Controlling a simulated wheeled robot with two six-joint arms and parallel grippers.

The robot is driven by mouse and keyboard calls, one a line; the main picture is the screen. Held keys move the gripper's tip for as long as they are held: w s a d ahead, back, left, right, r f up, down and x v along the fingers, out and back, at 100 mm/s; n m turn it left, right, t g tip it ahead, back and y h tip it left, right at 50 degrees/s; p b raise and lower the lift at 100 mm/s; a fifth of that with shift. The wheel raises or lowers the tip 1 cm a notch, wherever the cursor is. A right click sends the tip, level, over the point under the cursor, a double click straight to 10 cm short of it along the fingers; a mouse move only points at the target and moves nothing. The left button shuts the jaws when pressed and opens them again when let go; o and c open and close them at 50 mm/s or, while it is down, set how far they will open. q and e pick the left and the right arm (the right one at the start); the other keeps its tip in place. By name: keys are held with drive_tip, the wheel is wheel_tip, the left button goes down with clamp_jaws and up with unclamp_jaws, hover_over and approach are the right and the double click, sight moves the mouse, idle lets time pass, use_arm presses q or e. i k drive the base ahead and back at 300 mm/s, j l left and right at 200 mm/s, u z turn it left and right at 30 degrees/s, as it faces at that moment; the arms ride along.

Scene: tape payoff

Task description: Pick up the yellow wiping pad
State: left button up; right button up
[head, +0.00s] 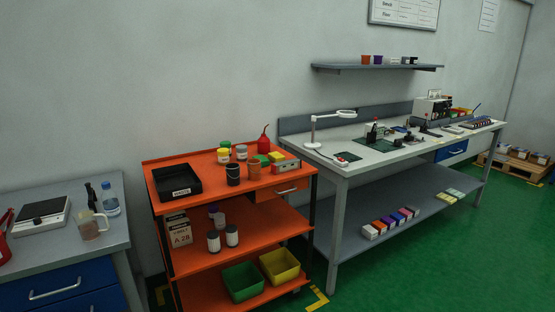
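A small yellow block that looks like the wiping pad (276,156) lies on the top shelf of the orange cart (212,186), toward its right back. It is small in the head view, so I cannot make out its texture. It is close to a green round item (262,160) and a grey box-like device (286,167). Neither of my grippers shows in the head view.
A black tray (178,183), dark cans (233,175) and a red bottle (264,142) also stand on the cart top. Green (243,283) and yellow (280,266) bins sit on its bottom shelf. Benches flank the cart; green floor is open at right.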

sight(276, 157)
drive_tip(key=z, duration=4.65)
drive_tip(key=u, duration=4.65)
drive_tip(key=i+z, duration=0.35)
drive_tip(key=i, duration=0.9)
